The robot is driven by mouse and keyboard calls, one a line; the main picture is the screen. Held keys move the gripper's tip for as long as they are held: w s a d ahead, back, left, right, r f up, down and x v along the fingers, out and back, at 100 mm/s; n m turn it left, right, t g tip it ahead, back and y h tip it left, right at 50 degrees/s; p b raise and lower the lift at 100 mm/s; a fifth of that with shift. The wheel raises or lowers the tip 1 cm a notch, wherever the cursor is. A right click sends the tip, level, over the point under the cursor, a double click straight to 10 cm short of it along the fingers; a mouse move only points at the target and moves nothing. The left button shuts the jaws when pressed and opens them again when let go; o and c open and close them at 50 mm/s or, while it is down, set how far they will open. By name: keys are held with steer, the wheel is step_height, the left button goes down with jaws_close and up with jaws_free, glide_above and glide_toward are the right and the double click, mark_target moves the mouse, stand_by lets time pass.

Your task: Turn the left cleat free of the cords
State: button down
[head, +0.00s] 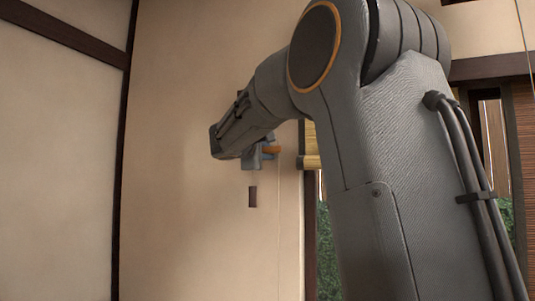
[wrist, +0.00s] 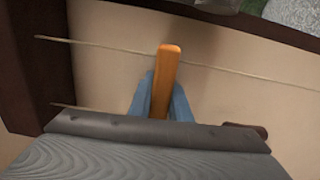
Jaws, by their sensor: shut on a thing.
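The left cleat (wrist: 167,65) is an orange-brown bar in the wrist view, standing up between the two blue fingers of my gripper (wrist: 162,98). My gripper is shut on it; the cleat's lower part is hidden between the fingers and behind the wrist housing. A second cord (wrist: 80,108) runs lower left, partly hidden.
A small dark plate (head: 252,196) is on the beige wall below my gripper. A dark wooden beam (wrist: 35,70) borders the wrist view's left side. The wall left of my gripper is clear.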

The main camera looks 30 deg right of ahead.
steer(key=n, duration=0.4)
steer(key=shift+n, duration=0.3)
steer(key=n, duration=0.4)
steer(key=shift+p, duration=0.4)
steer(key=n+p, duration=0.2)
steer(key=n, duration=0.3)
steer(key=shift+n+p, duration=1.35)
steer(key=shift+n, duration=0.55)
steer(key=c, duration=1.6)
jaws_free()
steer(key=shift+c, duration=0.2)
